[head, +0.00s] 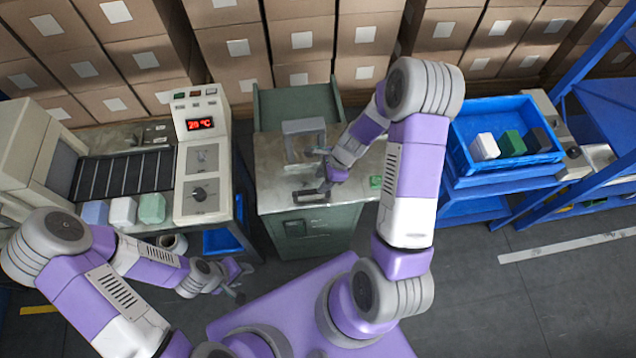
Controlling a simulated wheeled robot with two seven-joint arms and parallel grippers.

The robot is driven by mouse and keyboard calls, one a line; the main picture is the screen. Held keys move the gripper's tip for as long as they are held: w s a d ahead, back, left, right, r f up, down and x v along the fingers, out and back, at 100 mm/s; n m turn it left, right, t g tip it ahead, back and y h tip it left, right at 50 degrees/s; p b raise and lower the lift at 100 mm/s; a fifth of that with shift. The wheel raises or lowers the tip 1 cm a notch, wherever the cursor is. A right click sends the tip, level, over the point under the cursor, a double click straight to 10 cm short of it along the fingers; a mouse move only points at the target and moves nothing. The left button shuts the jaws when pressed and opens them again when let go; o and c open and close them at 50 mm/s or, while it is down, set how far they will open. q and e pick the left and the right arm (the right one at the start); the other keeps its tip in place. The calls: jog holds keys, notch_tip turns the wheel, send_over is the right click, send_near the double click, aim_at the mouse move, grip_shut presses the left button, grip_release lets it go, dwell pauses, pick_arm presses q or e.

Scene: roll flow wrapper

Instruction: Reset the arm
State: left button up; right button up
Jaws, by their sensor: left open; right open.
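My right arm reaches over the middle bench (268,190). My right gripper (322,182) is open, just above the bench top beside a grey metal frame (303,128). A small dark part (308,197) lies at its fingertips; I cannot tell whether they touch it. My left arm is folded low at the left. My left gripper (238,280) is open and empty over the floor, in front of the gap between the left machine and the middle bench.
The left machine (203,158) has a red display reading about 20 °C and a roller conveyor (122,174). Pale blue, white and green blocks sit at its front edge. A blue tray (545,156) at right holds white, green and dark blocks. Cartons (300,22) line the back.

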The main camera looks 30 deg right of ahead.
jog(key=shift+s+d+r, duration=0.1)
jog(key=shift+d+r, duration=0.05)
jog(key=shift+r, duration=0.2)
dwell(0.3)
jog(key=s+a+f+n+g, duration=0.1)
jog(key=s+a+f+n, duration=0.3)
jog(key=s+a+n, duration=0.4)
jog(key=s+a+f+n, duration=0.4)
jog(key=a+f+n, duration=0.15)
jog(key=n, duration=0.55)
notch_tip(320, 180, down, 7)
jog(key=b, duration=0.7)
jog(key=shift+a, duration=0.4)
